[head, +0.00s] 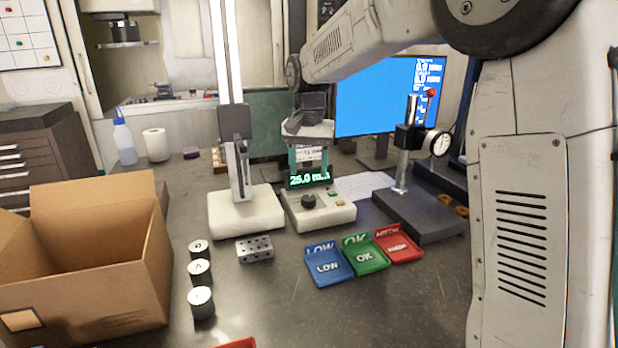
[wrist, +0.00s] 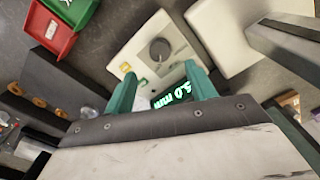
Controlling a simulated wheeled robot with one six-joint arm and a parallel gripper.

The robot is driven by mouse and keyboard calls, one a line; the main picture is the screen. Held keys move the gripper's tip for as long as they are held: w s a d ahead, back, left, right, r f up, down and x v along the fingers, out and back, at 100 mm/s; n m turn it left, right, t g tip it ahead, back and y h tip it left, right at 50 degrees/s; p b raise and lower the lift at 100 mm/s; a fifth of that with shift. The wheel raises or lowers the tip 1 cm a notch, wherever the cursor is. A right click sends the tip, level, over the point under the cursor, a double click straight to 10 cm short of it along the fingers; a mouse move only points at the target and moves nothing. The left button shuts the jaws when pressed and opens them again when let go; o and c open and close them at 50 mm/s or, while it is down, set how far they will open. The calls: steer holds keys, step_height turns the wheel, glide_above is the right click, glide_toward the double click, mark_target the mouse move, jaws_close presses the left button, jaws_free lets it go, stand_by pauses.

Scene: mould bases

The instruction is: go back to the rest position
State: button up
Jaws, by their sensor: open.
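My gripper (head: 308,160) hangs above the back of a white instrument box (head: 318,212) with a dark knob and a green lit display (head: 309,180) reading about 25.0 mm. Its two teal fingers stand apart, with nothing seen between them. In the wrist view the gripper (wrist: 162,92) is also open, with the box's display (wrist: 174,94) showing between the fingers and the knob (wrist: 159,49) beyond. I cannot tell the exact height of the fingertips over the box. Part of my arm fills the right of the head view.
A white-based height gauge (head: 246,211) stands close left of the box. Blue (head: 328,266), green (head: 366,256) and red (head: 399,246) trays lie in front. A dial gauge stand (head: 420,215) is at right. Three cylinders (head: 200,270) and a cardboard box (head: 95,260) are at left.

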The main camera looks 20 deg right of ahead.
stand_by(0.5)
steer(key=shift+n, duration=0.3)
steer(key=s+d+n, duration=0.1)
steer(key=s+n, duration=0.1)
steer(key=s, duration=1.6)
steer(key=s+d+f+n+t, duration=0.1)
steer(key=s+d+n, duration=0.1)
steer(key=s, duration=1.7)
steer(key=shift+f+n, duration=0.15)
steer(key=shift+n, duration=0.45)
steer(key=shift+d, duration=0.1)
